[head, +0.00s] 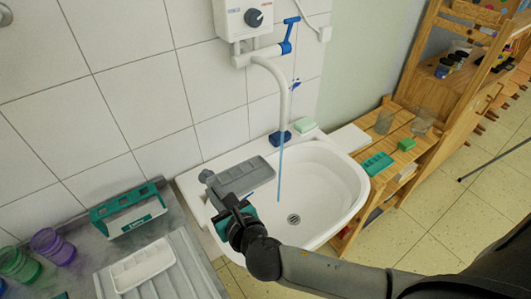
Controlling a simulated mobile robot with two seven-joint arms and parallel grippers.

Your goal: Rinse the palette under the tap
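A grey palette (245,175) with shallow wells is over the left side of the white sink (345,183). My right gripper (226,200) reaches in from the lower right. Its fingers meet the palette's left end and appear shut on it; the contact is partly hidden. The tap (283,85) has a white curved spout and a blue lever (287,42). A thin blue water stream (280,165) falls from the spout into the basin, just right of the palette's right end. My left gripper cannot be made out.
A white palette (142,263) lies on the ribbed drainboard at left, near a green-and-white holder (128,211) and several coloured cups.

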